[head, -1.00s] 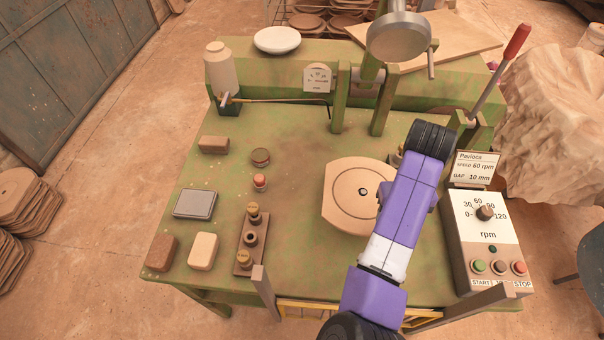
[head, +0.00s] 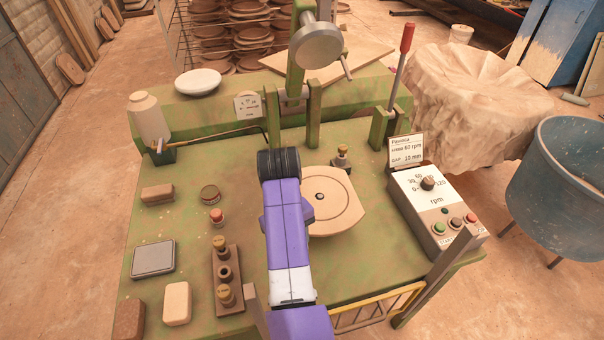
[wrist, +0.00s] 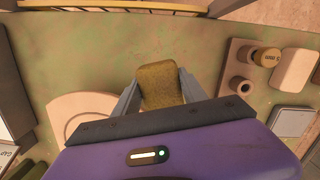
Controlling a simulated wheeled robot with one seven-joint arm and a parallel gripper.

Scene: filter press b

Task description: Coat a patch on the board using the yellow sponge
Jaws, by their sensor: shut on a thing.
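The yellow sponge (wrist: 160,86) is held between the two grey fingers of my gripper (wrist: 158,92) in the wrist view. Its far end sticks out past the fingertips, over the green bench top. In the head view my purple arm hides the gripper and sponge. A pale, round-ended board (head: 338,208) with a dark centre hole lies on the bench, just right of my arm. Part of it shows in the wrist view (wrist: 80,108), to the left of the sponge. I cannot see the sponge touching it. A flat rectangular wooden board (head: 350,68) lies at the back.
The rpm control box (head: 437,210) stands at the right. A brown block with knobs (head: 226,275), a cream block (head: 177,303) and a grey pad (head: 153,258) lie left. The press head (head: 317,46) and green posts (head: 314,112) rise behind. Bare bench (head: 375,262) shows in front of the round-ended board.

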